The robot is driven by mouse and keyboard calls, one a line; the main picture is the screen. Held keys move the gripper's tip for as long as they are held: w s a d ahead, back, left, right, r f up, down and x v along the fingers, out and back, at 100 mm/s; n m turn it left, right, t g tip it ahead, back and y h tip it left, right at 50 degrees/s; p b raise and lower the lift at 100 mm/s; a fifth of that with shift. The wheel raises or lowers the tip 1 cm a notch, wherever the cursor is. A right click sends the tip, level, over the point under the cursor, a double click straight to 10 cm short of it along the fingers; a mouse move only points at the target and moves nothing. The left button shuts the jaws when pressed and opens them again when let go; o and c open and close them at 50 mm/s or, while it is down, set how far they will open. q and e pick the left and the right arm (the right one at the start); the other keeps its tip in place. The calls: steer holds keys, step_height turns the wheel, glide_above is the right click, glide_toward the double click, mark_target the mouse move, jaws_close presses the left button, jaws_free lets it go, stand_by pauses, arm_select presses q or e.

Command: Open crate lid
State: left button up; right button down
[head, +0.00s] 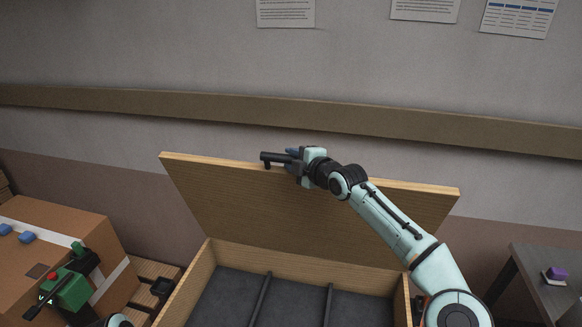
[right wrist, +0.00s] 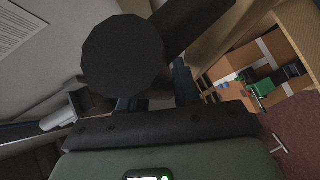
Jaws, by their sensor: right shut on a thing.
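The wooden crate (head: 197,280) stands in the lower middle of the head view. Its wooden lid (head: 300,205) is raised at the back and leans, with the dark interior showing. My right gripper (head: 292,160) is at the lid's top edge, shut on the black lid handle (head: 272,159). In the right wrist view the round dark end of the handle (right wrist: 122,57) fills the space before the jaws. A pale part of my left arm shows at the bottom left edge of the head view; I cannot make out its jaws clearly.
A cardboard box (head: 110,245) with a green tool (head: 70,290) stands at the left. A dark side table (head: 540,262) with a small purple item (head: 556,273) is at the right. The wall with a brown rail (head: 230,107) is behind the lid.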

arm_select(q)
steer(key=shift+w, duration=0.15)
arm_select(e)
steer(key=shift+w+r, duration=0.1)
steer(key=shift+w, duration=0.2)
steer(key=c, duration=0.9)
jaws_free()
steer(key=shift+s, duration=0.1)
steer(key=shift+s+d, duration=0.1)
steer(key=shift+d, duration=0.05)
arm_select(q)
steer(key=s+f+b, duration=0.4)
steer(key=s+f, duration=0.2)
steer(key=shift+s+f+g+b, duration=0.15)
steer(key=shift+g+b, duration=0.25)
arm_select(e)
steer(key=v, duration=1.3)
steer(key=shift+d+r, duration=0.1)
steer(key=shift+r, duration=0.05)
